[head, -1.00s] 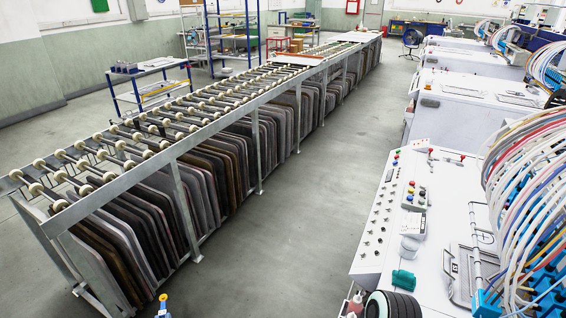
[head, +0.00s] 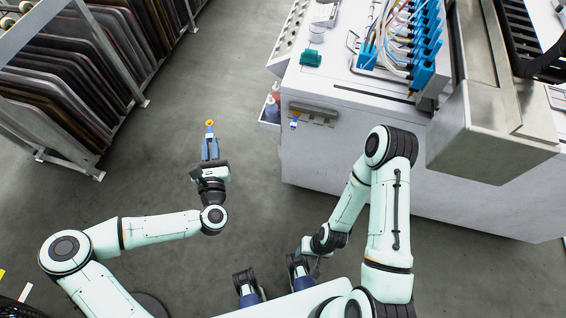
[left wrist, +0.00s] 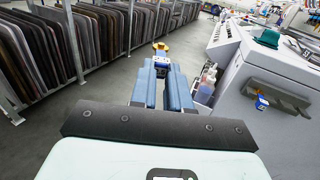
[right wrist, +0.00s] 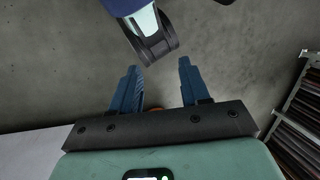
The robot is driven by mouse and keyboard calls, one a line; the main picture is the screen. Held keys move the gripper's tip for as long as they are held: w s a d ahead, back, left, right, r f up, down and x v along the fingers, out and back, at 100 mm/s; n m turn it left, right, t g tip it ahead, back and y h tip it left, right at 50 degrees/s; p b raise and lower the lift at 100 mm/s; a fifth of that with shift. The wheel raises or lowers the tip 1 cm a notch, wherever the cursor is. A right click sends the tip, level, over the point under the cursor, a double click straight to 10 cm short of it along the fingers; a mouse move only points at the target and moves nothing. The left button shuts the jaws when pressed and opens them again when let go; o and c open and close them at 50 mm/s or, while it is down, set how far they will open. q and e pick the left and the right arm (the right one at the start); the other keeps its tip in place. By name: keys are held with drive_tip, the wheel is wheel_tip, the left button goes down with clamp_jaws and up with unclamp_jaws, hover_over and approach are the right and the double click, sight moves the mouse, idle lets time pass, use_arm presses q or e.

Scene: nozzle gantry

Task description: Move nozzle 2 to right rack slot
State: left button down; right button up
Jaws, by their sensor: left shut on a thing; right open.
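My left gripper (head: 210,150) is shut on a small nozzle (head: 210,124) with a yellow top and a blue-and-white body. It holds the nozzle in the air over open floor, left of the white machine. The held nozzle also shows in the left wrist view (left wrist: 161,48), beyond the blue fingers. A metal rack (head: 318,115) is fixed to the machine's near side. Another small blue, white and yellow nozzle (head: 295,121) sits at its left end; the right part looks empty. My right gripper (right wrist: 158,85) is open and empty, low near my base.
The white machine (head: 350,140) stands ahead right, with bottles (head: 272,105) in a side holder and blue nozzle blocks (head: 425,50) above. A metal trough (head: 500,130) juts out at right. A frame of dark panels (head: 60,80) stands left. The floor between is clear.

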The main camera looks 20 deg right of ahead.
use_arm(q)
drive_tip(key=s+d+f+m+g+h+b, duration=0.1)
drive_tip(key=d+b, duration=0.5)
drive_tip(key=d, duration=0.9)
drive_tip(key=s+d+f+m+g+h+b, duration=0.1)
drive_tip(key=s+d+f+m+h+b, duration=0.2)
drive_tip(key=d, duration=1.1)
drive_tip(key=s+f+h+b, duration=0.3)
drive_tip(key=shift+s+d+f+m+g, duration=0.15)
drive_tip(key=shift+d+f+m+g, duration=0.05)
drive_tip(key=shift+d+m+g, duration=0.2)
use_arm(e)
drive_tip(key=w+d+f+t, duration=0.1)
drive_tip(key=w+d+f, duration=0.1)
drive_tip(key=f, duration=0.5)
drive_tip(key=w+d+f+t+h, duration=0.1)
drive_tip(key=w+f, duration=0.3)
drive_tip(key=f, duration=0.3)
drive_tip(key=shift+w+d+m+t, duration=0.3)
drive_tip(key=shift+d, duration=0.1)
use_arm(q)
drive_tip(key=shift+b+x, duration=0.4)
drive_tip(key=shift+x, duration=0.55)
use_arm(e)
drive_tip(key=shift+f, duration=0.2)
use_arm(q)
drive_tip(key=shift+b+x, duration=0.45)
drive_tip(key=shift+x, duration=1.35)
use_arm(e)
drive_tip(key=shift+f, duration=0.6)
